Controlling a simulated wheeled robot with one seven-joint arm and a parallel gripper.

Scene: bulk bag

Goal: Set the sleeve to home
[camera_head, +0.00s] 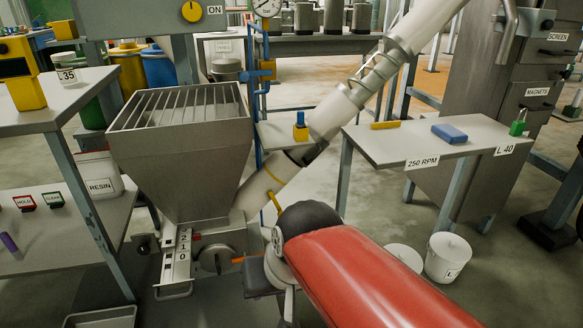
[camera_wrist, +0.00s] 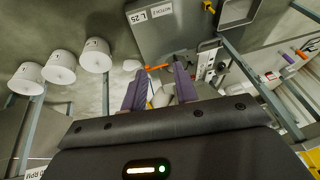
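No part is labelled as a sleeve. The pale slanted tube (camera_head: 335,112) has a slotted collar section (camera_head: 378,70), which may be it. Beside the tube's lower end stands a steel hopper (camera_head: 185,150); under it is a scale plate (camera_head: 184,252) marked 2, 1, 0 and a round dial (camera_head: 216,259). An orange lever (camera_head: 246,259) sticks out right of the dial. My gripper (camera_head: 257,275) is beside that lever, largely hidden by my red arm. In the wrist view my gripper's fingers (camera_wrist: 160,72) are apart, with the orange lever (camera_wrist: 156,67) at their tips; contact is unclear.
A shelf (camera_head: 45,118) stands left. A table (camera_head: 425,142) at right holds a blue block (camera_head: 449,133). White buckets (camera_head: 447,257) stand on the floor by my arm. A labelled grey box (camera_wrist: 167,32) is close beyond the fingers. Floor between hopper and table is partly clear.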

